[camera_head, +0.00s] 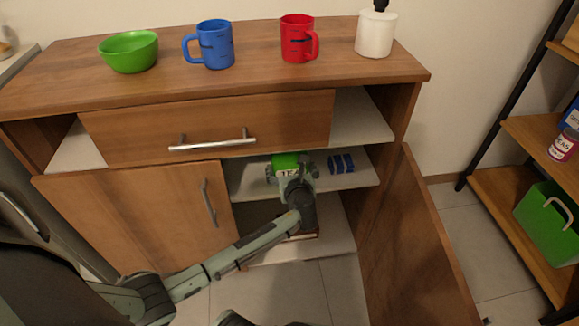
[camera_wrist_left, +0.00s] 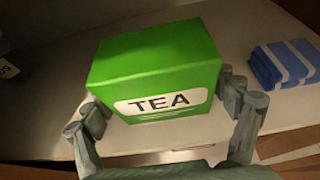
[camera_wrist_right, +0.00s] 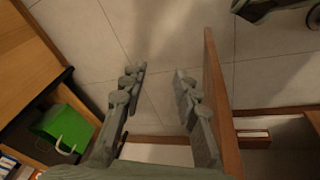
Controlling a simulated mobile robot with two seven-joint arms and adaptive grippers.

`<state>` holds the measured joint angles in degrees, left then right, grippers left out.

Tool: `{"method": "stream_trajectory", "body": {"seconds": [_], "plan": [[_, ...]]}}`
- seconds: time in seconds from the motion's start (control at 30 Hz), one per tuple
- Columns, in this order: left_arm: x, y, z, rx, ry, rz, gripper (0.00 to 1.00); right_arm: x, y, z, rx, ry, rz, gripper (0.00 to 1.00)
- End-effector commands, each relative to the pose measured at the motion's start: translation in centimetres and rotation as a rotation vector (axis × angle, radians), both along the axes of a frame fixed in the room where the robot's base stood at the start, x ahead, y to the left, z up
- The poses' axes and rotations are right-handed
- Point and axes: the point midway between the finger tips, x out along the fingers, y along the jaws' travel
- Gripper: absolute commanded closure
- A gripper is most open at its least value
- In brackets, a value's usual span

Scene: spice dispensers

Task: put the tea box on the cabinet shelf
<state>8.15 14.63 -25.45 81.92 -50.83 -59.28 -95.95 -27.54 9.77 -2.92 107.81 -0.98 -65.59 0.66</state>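The green tea box (camera_head: 286,161) is at the middle shelf (camera_head: 342,179) of the open right side of the cabinet. In the left wrist view the tea box (camera_wrist_left: 155,75) faces me with its TEA label, just over or on the shelf surface; which one, I cannot tell. My left gripper (camera_head: 290,173) reaches in from the front. Its fingers (camera_wrist_left: 162,100) lie against the left and right sides of the box and appear shut on it. My right gripper (camera_wrist_right: 159,72) is open and empty, with floor beyond it.
A blue-striped item (camera_head: 341,163) lies right of the box on the same shelf. The cabinet door (camera_head: 410,250) stands open at right. A green bowl (camera_head: 129,51), blue mug (camera_head: 215,45), red mug (camera_head: 297,40) and white container (camera_head: 375,34) stand on top.

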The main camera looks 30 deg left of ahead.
Motion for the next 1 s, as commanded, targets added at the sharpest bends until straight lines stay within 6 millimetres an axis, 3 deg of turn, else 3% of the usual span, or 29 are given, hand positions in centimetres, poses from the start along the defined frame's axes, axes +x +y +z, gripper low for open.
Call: {"method": "stream_trajectory", "body": {"seconds": [0.1,0.53,1.0], "plan": [[0.0,0.0,0.0,-0.001,-0.001,-0.001,0.0,0.0,0.0,0.1,0.0,-0.001,0.0,0.7],[-0.1,-0.2,0.6,-0.002,-0.001,0.0,0.0,0.0,0.0,0.1,0.001,-0.001,0.0,0.7],[-6.9,-5.2,4.0,-0.004,-0.001,-0.001,0.0,-0.4,0.0,-2.4,0.011,0.008,0.0,0.7]]}}
